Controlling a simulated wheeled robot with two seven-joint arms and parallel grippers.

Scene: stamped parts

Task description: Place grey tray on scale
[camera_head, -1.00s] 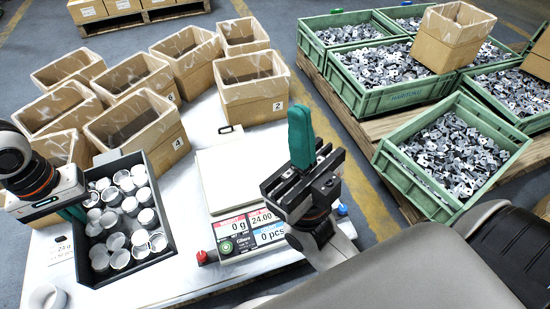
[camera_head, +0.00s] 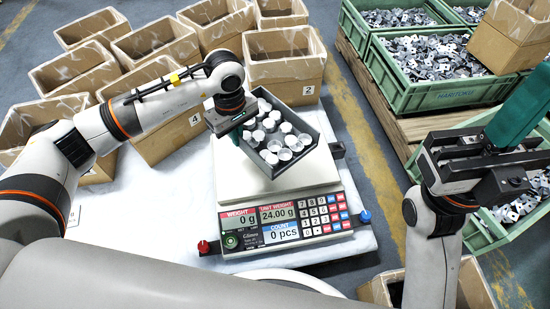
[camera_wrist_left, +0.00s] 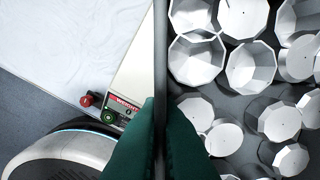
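The grey tray (camera_head: 306,163), full of white and grey cup-like parts, is over the plate of the scale (camera_head: 228,178) in the head view. It is turned at an angle to the scale. The scale display reads 0 g and 0 pcs. My left gripper (camera_head: 238,133) is shut on the tray's left wall. In the left wrist view, the green fingers (camera_wrist_left: 160,140) pinch the tray wall (camera_wrist_left: 161,60), with parts on its right. My right gripper (camera_head: 518,105) is raised at the right, away from the tray; its finger gap cannot be made out.
Several cardboard boxes (camera_head: 165,45) stand behind and left of the scale. Green crates (camera_head: 440,95) of metal parts sit on a pallet at right. The white table (camera_head: 130,225) is clear left of the scale. Another cardboard box (camera_head: 475,285) is at the lower right.

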